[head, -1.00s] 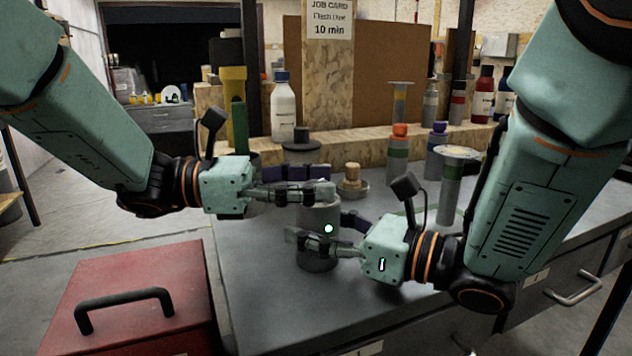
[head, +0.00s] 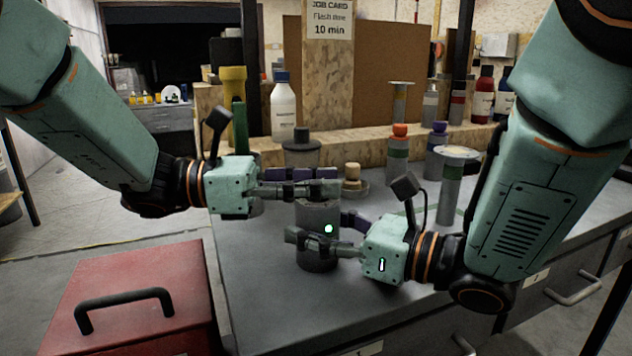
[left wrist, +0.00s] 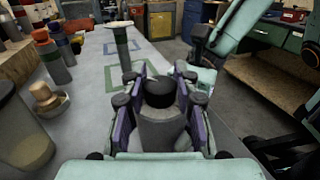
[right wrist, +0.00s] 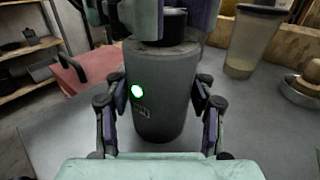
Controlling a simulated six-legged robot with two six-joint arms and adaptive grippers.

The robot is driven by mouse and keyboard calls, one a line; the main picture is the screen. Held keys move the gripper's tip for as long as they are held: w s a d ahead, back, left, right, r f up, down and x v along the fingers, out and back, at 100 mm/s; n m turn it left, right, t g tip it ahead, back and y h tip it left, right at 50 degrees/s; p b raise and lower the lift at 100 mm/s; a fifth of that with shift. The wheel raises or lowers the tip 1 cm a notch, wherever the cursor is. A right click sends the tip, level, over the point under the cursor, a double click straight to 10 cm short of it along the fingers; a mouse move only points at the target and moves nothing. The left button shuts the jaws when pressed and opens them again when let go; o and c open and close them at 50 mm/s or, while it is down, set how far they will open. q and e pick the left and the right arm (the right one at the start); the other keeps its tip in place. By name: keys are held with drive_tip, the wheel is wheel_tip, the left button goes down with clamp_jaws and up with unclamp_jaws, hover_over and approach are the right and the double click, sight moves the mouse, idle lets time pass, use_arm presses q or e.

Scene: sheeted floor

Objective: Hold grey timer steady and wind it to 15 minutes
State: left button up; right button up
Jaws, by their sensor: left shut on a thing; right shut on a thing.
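The grey timer (head: 318,216) stands upright on the bench, a plain cylinder with a green light on its side. In the right wrist view, its body (right wrist: 155,108) fills the middle, with small unreadable marks below the light. Its black knob (left wrist: 160,90) shows on top in the left wrist view. My left gripper (head: 318,188) is shut on the knob from the left, its fingers on either side. My right gripper (head: 312,242) is shut on the timer's body lower down, one finger on each side. Fingers hide the knob in the head view; no dial scale is readable.
A red toolbox (head: 135,300) is at front left. A grey lidded container (head: 301,150), a wooden-knobbed piece (head: 352,178) and several bottles stand behind the timer. A disc-topped post (head: 452,180) stands right. A job card (head: 330,18) reads 10 min. The front bench top is clear.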

use_arm(q)
drive_tip(key=shift+g, duration=0.3)
clamp_jaws()
drive_tip(key=m+g, duration=0.2)
drive_tip(key=g, duration=0.1)
drive_tip(key=shift+w, duration=0.1)
drive_tip(key=shift+m+g+y, duration=0.6)
drive_tip(key=shift+m+g, duration=0.7)
drive_tip(key=shift+g, duration=0.4)
drive_tip(key=o, duration=1.1)
unclamp_jaws()
drive_tip(key=shift+a, duration=0.1)
drive_tip(key=v, duration=1.1)
drive_tip(key=shift+w+a, duration=0.2)
drive_tip(key=shift+a, duration=0.15)
